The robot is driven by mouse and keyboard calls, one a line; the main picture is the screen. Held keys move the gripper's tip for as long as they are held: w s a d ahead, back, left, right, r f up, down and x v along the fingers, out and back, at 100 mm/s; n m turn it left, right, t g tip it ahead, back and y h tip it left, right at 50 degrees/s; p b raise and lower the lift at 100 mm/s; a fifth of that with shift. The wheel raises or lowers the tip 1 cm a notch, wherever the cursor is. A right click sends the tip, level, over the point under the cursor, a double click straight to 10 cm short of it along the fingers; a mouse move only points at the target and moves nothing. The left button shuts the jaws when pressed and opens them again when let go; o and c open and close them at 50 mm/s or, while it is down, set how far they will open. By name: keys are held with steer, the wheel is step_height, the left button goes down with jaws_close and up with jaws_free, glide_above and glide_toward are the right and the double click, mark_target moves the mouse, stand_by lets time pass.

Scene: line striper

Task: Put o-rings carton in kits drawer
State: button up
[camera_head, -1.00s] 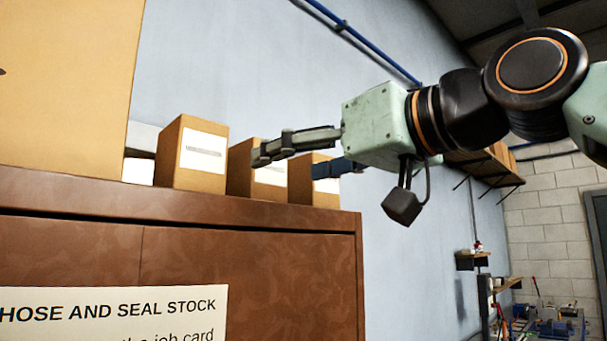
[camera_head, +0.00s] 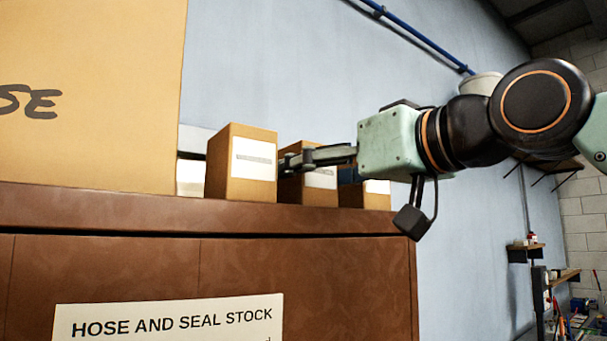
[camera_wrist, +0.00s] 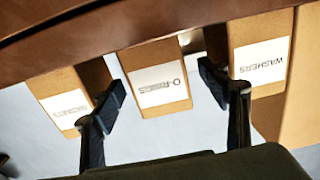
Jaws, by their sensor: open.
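The o-rings carton (camera_wrist: 158,85) is a tan box with a white label, the middle one of three in the wrist view. It also shows in the head view (camera_head: 318,190), partly covered by a finger. My gripper (camera_wrist: 163,88) is open, one finger on each side of this carton; I cannot tell whether they touch it. In the head view, my gripper (camera_head: 300,160) reaches in from the right, level with the cartons. The cartons stand on top of a brown cabinet (camera_head: 120,210). The kits drawer is not in view.
The washers carton (camera_wrist: 262,62) and another labelled carton (camera_wrist: 68,105) stand close on either side, leaving narrow gaps for the fingers. A large cardboard box (camera_head: 90,90) stands at the left of the cabinet top. A blue wall (camera_head: 470,240) rises behind.

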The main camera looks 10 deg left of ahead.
steer(key=x, duration=0.1)
steer(key=p+x, duration=0.1)
steer(key=x, duration=0.1)
steer(key=shift+w+a+r+p, duration=0.25)
steer(key=shift+r+p, duration=0.05)
steer(key=shift+r, duration=0.1)
steer(key=shift+w+a+f, duration=0.1)
steer(key=shift+w+a, duration=0.3)
steer(key=c, duration=1.5)
